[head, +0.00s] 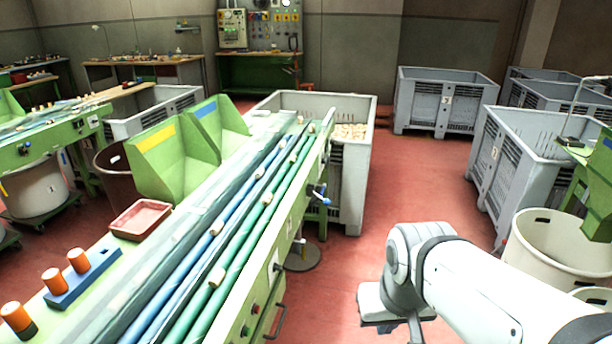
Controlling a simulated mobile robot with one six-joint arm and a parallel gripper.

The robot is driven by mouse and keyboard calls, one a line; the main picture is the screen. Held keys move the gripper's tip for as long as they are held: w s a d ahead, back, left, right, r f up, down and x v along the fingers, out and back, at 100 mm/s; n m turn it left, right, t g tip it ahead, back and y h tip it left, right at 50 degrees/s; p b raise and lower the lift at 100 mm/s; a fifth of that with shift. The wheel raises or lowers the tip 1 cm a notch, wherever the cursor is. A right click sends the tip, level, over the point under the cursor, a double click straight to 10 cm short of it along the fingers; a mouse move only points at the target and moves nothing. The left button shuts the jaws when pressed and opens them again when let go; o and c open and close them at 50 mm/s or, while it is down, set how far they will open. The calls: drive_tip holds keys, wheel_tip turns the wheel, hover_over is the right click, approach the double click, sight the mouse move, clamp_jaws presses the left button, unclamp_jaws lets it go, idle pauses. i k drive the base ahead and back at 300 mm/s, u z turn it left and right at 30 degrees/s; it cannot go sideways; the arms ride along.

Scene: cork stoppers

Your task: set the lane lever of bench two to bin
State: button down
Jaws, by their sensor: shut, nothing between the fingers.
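A long green bench (290,215) with blue and green lanes runs from the lower left to the centre. Its number is too small to read. A lever with a blue handle (320,195) sits on its right side near the far end. Which setting it points to, I cannot tell. A grey bin (353,190) holding pale corks stands just beyond that end. My gripper (388,326) is at the bottom right of centre, shut and empty, pointing down over the floor. It is apart from the bench and well nearer than the lever; its fingertips show only partly.
Cork stoppers lie along the lanes. A red tray (141,220) and a blue block with orange-topped pegs (80,274) are on the left of the bench. A handle (277,322) juts from its near side. Grey crates (520,165) and a white tub (545,255) stand right. Red floor is clear between.

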sight(326, 201)
drive_tip(key=i, duration=0.95)
drive_tip(key=u, duration=0.05)
